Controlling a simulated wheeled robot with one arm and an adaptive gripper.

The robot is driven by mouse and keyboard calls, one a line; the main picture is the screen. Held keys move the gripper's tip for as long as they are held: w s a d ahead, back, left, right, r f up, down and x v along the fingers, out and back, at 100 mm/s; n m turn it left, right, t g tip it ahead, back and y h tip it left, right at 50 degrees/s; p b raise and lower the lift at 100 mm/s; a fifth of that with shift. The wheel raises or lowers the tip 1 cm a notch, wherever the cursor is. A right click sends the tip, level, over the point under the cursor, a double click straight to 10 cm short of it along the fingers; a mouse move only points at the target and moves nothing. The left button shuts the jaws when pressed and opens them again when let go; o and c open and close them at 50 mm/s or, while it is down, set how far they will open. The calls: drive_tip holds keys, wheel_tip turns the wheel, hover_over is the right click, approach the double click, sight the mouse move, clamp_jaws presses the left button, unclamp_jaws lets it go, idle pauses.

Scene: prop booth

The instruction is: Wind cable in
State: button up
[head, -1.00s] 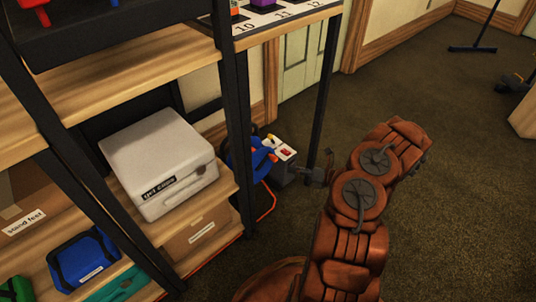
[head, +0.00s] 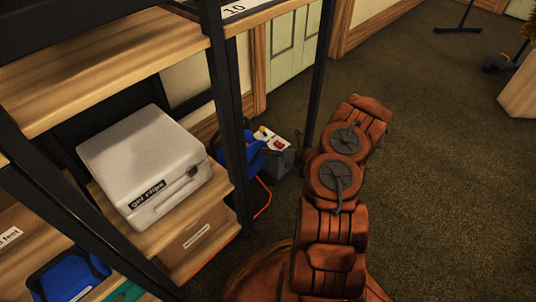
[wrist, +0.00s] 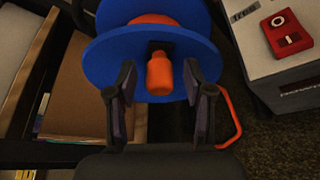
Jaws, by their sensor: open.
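A blue cable reel (wrist: 197,28) with an orange hub and an orange crank knob (wrist: 159,74) fills the upper middle of the wrist view. The orange cable (wrist: 237,118) hangs at its right side in that view. The reel also shows in the head view (head: 256,160), partly hidden by the shelf post, with orange cable (head: 265,205) below it. My gripper (wrist: 163,95) is open, its two dark fingers on either side of the knob, with gaps visible. I cannot tell how deep the knob lies between them. In the head view the gripper is mostly hidden behind the shelf post and arm.
A grey box (head: 281,157) with a red device on top (wrist: 287,32) stands right beside the reel. The shelf unit (head: 207,200) with a white "gel clips" case (head: 145,160) is close on the left. Open carpet (head: 440,180) lies to the right.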

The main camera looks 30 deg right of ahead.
drive_tip(key=shift+w+a, duration=0.1)
drive_tip(key=shift+w, duration=0.1)
clamp_jaws()
idle(0.4)
